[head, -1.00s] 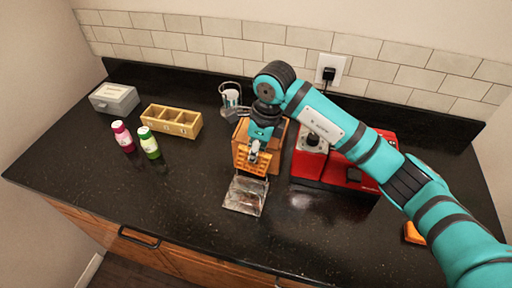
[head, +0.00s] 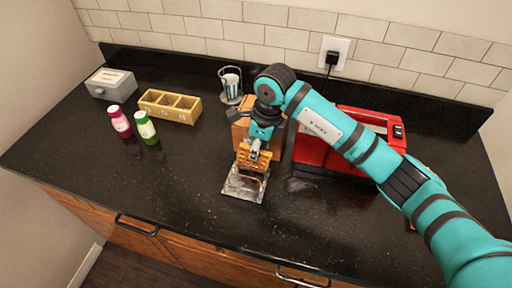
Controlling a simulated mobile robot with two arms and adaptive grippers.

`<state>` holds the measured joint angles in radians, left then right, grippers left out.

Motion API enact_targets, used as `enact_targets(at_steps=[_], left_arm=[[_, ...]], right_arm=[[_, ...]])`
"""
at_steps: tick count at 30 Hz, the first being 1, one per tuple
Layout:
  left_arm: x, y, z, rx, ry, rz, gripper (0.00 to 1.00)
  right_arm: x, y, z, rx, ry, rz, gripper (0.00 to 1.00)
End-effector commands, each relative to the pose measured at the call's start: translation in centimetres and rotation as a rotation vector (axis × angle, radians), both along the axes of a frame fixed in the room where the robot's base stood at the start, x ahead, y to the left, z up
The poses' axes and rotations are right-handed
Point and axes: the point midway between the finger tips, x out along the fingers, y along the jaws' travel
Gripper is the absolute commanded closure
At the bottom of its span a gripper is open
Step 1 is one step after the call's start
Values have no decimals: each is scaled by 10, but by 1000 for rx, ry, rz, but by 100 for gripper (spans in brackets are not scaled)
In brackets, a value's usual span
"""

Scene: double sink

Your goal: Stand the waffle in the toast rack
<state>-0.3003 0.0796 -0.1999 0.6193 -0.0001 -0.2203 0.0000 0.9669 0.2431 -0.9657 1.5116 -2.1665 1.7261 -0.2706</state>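The waffle (head: 246,164) is orange-brown with a grid pattern, in the middle of the head view. My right gripper (head: 254,150) comes down from above and is shut on its upper edge, holding it roughly upright. The toast rack (head: 243,189) is a shiny, see-through grey piece on the black counter. The waffle's lower edge overlaps the rack's rear part in the picture; I cannot tell whether it is in a slot or touching. My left gripper is not in view.
A wooden block (head: 241,127) stands close behind the waffle, and a red appliance (head: 312,152) is to the right. A glass holder (head: 231,85) is behind. Two bottles (head: 120,122) (head: 146,128), a yellow divided box (head: 170,106) and a grey box (head: 110,83) stand left. The front-left counter is clear.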

Motion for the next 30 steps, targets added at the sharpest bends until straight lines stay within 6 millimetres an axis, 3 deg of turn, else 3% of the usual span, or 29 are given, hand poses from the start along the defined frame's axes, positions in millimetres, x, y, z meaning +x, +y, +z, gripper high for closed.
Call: enact_targets(at_steps=[10,11,16,22,26,30], left_arm=[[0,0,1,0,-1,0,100],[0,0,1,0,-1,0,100],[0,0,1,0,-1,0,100],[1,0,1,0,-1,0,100],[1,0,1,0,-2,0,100],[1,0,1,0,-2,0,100]], right_arm=[[0,0,1,0,0,0,100],[0,0,1,0,0,0,82],[0,0,1,0,0,0,60],[0,0,1,0,0,0,57],[0,0,0,0,0,0,42],[0,0,1,0,0,0,42]])
